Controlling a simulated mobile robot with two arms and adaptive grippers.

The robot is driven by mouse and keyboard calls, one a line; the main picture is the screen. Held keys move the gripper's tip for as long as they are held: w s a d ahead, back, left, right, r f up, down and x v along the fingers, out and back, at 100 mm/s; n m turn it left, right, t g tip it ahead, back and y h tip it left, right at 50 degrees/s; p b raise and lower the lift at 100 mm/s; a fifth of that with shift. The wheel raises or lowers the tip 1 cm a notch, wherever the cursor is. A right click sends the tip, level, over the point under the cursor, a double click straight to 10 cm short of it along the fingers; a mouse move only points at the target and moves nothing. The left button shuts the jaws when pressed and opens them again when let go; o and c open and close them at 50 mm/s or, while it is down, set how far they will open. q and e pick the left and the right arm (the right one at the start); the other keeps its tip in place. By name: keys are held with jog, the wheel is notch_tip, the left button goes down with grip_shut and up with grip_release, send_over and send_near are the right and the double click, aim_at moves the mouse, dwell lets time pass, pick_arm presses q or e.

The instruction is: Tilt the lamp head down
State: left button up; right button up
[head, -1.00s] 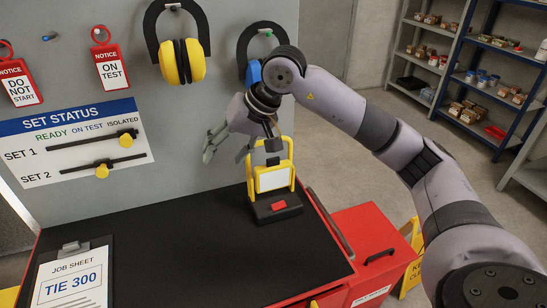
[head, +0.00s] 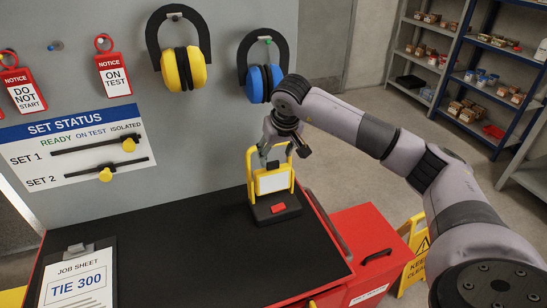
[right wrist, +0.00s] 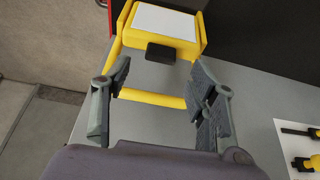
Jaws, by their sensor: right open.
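The work lamp stands upright on the black bench top. It has a yellow head with a white panel (head: 272,182), a yellow frame and a black base (head: 277,209) with a red button. My right gripper (head: 274,160) is just above and behind the lamp's top. In the right wrist view my right gripper (right wrist: 160,76) is open, one finger on either side of the yellow crossbar (right wrist: 150,97). The lamp head (right wrist: 160,28) and a black block (right wrist: 173,53) on its edge lie beyond the fingertips. I cannot tell whether the fingers touch the lamp. My left gripper is not in view.
The grey panel (head: 225,120) stands close behind the lamp and holds blue ear defenders (head: 264,82), yellow ones (head: 183,68) and a status board (head: 75,155). A clipboard (head: 78,285) lies at the left. The black bench top (head: 170,245) is clear between clipboard and lamp.

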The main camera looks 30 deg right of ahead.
aim_at(273, 162)
jog(key=p+x, duration=0.1)
jog(key=x, duration=0.4)
grip_shut()
dwell(0.7)
